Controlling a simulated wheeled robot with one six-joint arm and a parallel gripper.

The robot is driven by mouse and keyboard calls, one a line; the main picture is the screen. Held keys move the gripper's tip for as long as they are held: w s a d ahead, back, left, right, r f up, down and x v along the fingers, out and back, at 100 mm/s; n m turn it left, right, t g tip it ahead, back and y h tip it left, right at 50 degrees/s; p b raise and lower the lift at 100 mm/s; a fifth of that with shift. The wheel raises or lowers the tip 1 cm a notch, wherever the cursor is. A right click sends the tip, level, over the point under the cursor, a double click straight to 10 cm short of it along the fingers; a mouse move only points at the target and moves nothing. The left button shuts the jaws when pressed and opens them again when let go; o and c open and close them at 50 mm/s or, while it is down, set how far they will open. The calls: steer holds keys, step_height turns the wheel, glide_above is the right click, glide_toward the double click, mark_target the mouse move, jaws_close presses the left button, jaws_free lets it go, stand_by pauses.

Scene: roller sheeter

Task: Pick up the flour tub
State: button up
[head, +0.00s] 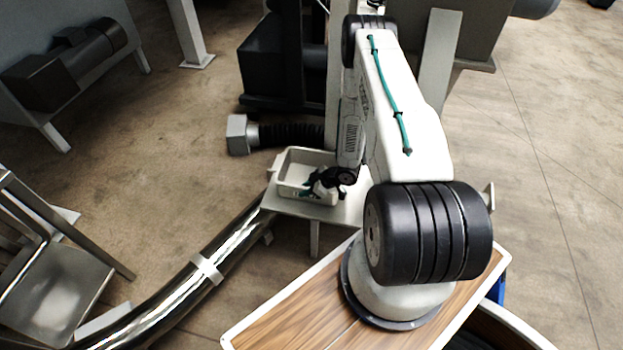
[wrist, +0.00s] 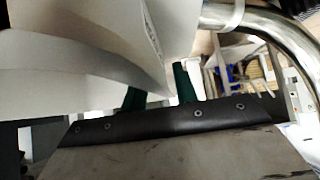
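The flour tub (head: 293,187) is a cream, open-topped rectangular box with a small lug on its left end. It sits on a pale shelf (head: 345,212) in the head view. My gripper (head: 318,187) is at the tub's front right part, low by its rim. In the wrist view, the two green fingers of my gripper (wrist: 159,92) stand apart, with pale material reaching between them. I cannot tell whether they press on it. A large pale surface fills the upper left there, probably the tub (wrist: 70,75). The fingertips are partly hidden.
A shiny metal pipe (head: 195,275) runs from the shelf to the lower left. A black ribbed hose (head: 290,134) lies behind the tub. Dark machinery (head: 270,70) stands at the back and a metal chair (head: 55,290) at the left. Open floor lies left of the tub.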

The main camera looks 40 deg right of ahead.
jaws_close()
stand_by(1.3)
